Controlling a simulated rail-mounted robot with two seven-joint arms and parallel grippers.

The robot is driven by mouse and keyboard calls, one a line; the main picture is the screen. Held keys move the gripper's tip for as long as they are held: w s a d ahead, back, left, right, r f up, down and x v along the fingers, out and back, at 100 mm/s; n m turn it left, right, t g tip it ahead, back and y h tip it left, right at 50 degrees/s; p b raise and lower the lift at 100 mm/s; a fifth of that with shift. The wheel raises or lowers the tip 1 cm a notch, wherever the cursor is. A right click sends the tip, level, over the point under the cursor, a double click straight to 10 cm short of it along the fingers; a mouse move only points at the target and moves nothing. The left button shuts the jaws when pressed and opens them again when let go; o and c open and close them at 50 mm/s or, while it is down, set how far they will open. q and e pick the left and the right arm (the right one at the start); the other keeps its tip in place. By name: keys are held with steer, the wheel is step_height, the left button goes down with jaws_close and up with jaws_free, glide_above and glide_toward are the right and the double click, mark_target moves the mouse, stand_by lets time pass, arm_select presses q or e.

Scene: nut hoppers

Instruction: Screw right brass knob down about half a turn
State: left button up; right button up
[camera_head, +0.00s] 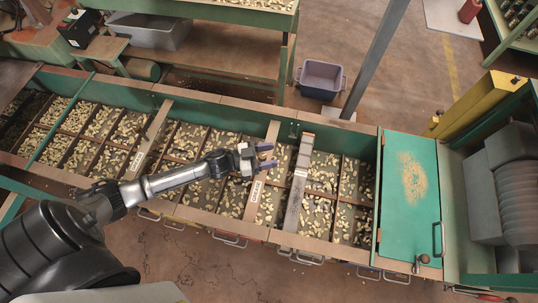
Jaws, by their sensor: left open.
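My left gripper (267,156) is open and empty, its two blue-grey fingers pointing right over the middle of the long nut hopper (231,102). Just to its right, a pale metal crossbar (298,185) spans the hopper from back to front. A small knob-like fitting (420,261) shows at the front edge below the green lid; it is too small to tell whether it is a brass knob. No brass knob shows clearly, and none is between the fingers. My right gripper is not in view.
Labelled wooden dividers (150,137) cross the hopper among compartments of nuts. The green lid (398,215) closes the right end, with a ribbed grey machine (515,195) beyond it. A grey post (378,55) and a purple-grey bin (320,79) stand behind. The floor in front looks clear.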

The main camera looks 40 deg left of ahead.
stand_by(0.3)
arm_select(q)
steer(key=shift+c, duration=0.8)
steer(key=c, duration=0.8)
steer(key=shift+o, duration=0.2)
steer(key=shift+r, duration=0.1)
